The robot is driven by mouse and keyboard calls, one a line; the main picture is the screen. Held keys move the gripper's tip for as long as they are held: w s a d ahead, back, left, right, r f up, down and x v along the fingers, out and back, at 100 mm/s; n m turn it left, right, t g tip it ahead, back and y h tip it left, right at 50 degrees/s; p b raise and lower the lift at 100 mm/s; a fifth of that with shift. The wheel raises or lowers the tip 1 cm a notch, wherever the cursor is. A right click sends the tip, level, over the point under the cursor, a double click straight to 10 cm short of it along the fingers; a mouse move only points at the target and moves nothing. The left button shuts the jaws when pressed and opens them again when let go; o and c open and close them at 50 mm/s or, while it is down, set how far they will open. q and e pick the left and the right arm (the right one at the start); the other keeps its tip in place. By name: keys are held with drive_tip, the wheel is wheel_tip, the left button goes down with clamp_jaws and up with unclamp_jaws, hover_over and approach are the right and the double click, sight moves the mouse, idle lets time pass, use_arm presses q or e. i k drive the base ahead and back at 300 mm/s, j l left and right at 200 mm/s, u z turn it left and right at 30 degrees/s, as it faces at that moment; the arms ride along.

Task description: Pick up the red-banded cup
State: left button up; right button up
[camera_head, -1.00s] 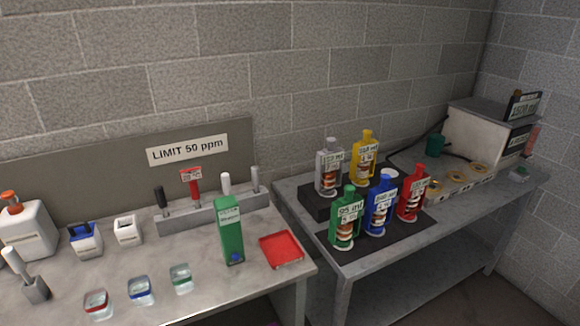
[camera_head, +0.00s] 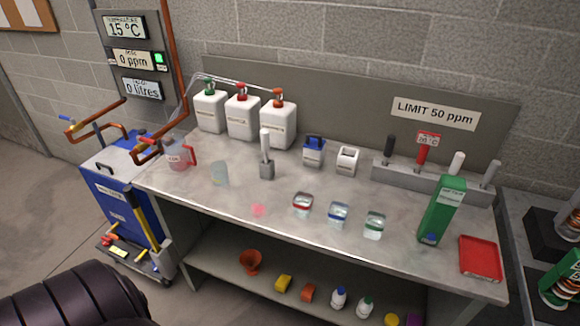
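The red-banded cup (camera_head: 302,206) is a small clear cup with a red rim band, upright on the grey worktop (camera_head: 330,245) near its front edge. It is first from the left in a row with a blue-banded cup (camera_head: 338,215) and a green-banded cup (camera_head: 374,225). The cups stand apart, and nothing covers the red-banded one. Neither of my grippers shows in the head view. A dark ribbed part at the lower left seems to be my own arm.
A pink spot (camera_head: 258,210) lies left of the cups. Behind stand a grey holder with a white-handled tool (camera_head: 266,160) and a blue-topped container (camera_head: 313,152). A green box (camera_head: 441,211) and red tray (camera_head: 480,258) are at right. A lower shelf holds several small items.

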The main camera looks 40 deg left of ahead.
sight(303, 201)
drive_tip(key=u, duration=1.05)
